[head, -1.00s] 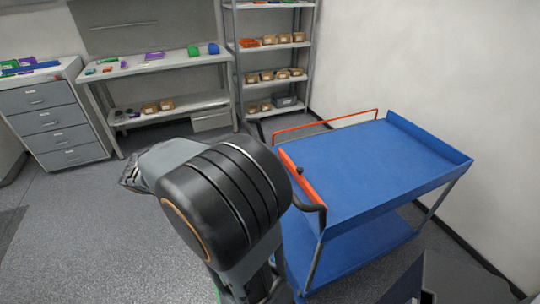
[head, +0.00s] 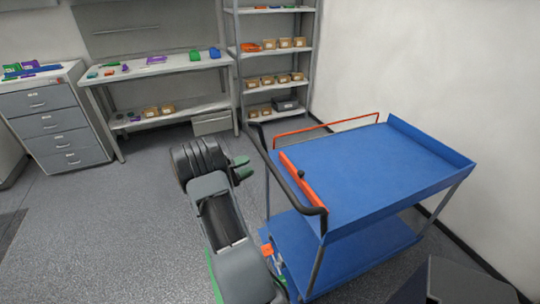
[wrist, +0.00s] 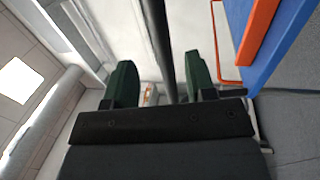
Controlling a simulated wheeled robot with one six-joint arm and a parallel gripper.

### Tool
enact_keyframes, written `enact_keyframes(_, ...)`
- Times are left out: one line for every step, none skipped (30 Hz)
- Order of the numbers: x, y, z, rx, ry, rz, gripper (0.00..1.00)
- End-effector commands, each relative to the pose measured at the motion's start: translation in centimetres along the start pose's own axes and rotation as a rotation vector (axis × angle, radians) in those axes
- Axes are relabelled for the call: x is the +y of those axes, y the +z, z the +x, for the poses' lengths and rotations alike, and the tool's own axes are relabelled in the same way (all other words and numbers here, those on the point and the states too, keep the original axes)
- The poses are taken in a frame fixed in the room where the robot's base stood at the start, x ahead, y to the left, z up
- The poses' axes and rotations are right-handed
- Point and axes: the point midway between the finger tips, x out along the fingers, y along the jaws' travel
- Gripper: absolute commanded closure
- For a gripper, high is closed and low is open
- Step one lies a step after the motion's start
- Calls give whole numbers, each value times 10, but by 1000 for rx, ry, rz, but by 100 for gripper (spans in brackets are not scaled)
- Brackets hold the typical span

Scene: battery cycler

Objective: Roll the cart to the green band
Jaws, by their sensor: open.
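The blue two-shelf cart (head: 385,165) stands at the right, near the wall, with a black handle (head: 285,183) on its left end and an orange strip beside it. My gripper (head: 243,168) is open, just left of the handle in the head view. In the wrist view, the dark handle bar (wrist: 160,45) shows in line with the gap between my green fingers (wrist: 160,82); I cannot tell whether it lies between them. The cart's blue edge (wrist: 292,50) is at the right there. A thin green strip (head: 212,278) shows beside my arm; I cannot tell if it is the green band.
A grey drawer cabinet (head: 55,125) and a workbench (head: 165,65) stand at the back left. A shelving rack (head: 236,80) with boxes stands behind the cart. The grey floor (head: 100,235) at the left is open, with a dark patch at the left edge.

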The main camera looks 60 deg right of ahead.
Motion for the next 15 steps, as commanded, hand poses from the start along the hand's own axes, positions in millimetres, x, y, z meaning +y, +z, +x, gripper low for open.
enact_keyframes(2, 1, 12, -4, -1, -2, 49)
enact_keyframes(2, 1, 18, -3, -1, -3, 49)
enact_keyframes(2, 1, 26, -4, -1, -3, 49)
enact_keyframes(2, 1, 32, -3, -1, -3, 49)
enact_keyframes(2, 1, 37, -3, -1, -3, 49)
enact_keyframes(2, 1, 44, -3, -2, -4, 49)
enact_keyframes(2, 1, 49, -2, -2, -3, 49)
enact_keyframes(2, 1, 55, -3, -1, -3, 49)
enact_keyframes(2, 1, 61, -3, -2, -3, 49)
enact_keyframes(2, 1, 65, -1, -2, -3, 49)
enact_keyframes(2, 1, 69, -1, -2, -3, 49)
enact_keyframes(2, 1, 74, -2, -3, -3, 49)
enact_keyframes(2, 1, 78, -1, -2, -3, 49)
enact_keyframes(1, 1, 81, -1, -2, -3, 49)
enact_keyframes(1, 1, 85, -1, -2, -3, 49)
